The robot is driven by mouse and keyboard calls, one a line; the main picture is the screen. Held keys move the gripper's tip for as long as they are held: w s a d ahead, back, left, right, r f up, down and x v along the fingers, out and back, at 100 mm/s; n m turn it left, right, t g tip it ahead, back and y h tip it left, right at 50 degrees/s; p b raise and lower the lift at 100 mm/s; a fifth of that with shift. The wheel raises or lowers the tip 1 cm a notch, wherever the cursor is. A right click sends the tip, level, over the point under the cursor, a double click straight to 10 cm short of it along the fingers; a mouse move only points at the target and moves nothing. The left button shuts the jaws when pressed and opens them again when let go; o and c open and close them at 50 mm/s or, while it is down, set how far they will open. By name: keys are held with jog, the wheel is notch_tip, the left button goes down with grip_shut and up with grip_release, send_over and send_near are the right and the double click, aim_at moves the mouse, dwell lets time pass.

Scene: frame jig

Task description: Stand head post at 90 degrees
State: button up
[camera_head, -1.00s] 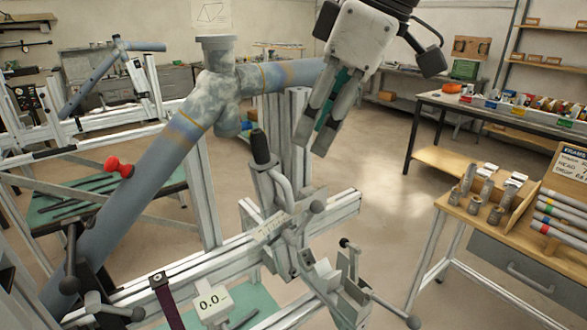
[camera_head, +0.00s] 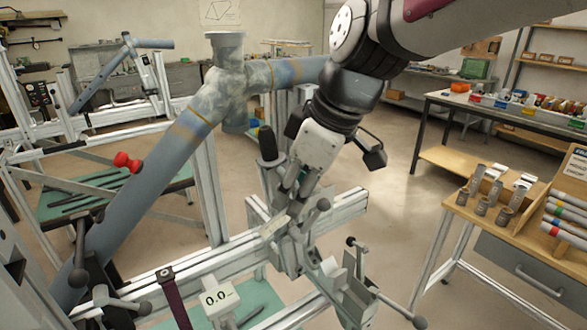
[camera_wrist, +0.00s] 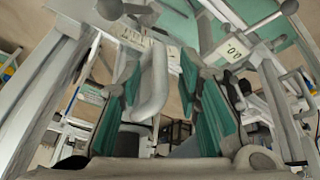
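The head post (camera_head: 272,180) of the jig is a grey metal upright with a dark cone (camera_head: 267,145) on top. It leans slightly in the head view. My gripper (camera_head: 287,205) points down at its right side and hides part of it. In the wrist view, my gripper (camera_wrist: 160,80) is open, with its teal pads on either side of a light grey rounded bar (camera_wrist: 152,85), which looks like the post's curved handle. I cannot tell whether a pad touches it. A digital readout (camera_head: 217,299) shows about 0.0; it also appears in the wrist view (camera_wrist: 236,50).
A wooden bench (camera_head: 480,222) with metal parts stands right. Floor between is clear.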

grip_shut()
jog(key=shift+g+y, duration=0.4)
jog(key=shift+y, duration=0.4)
jog(key=w+d+b, duration=0.1)
jog(key=d+b, duration=0.1)
jog(key=w+d+b, duration=0.1)
jog(key=b, duration=0.1)
jog(key=shift+w+d+r, duration=0.2)
jog(key=shift+w+d, duration=0.1)
jog(key=shift+d, duration=0.05)
grip_release()
jog(key=shift+d, duration=0.1)
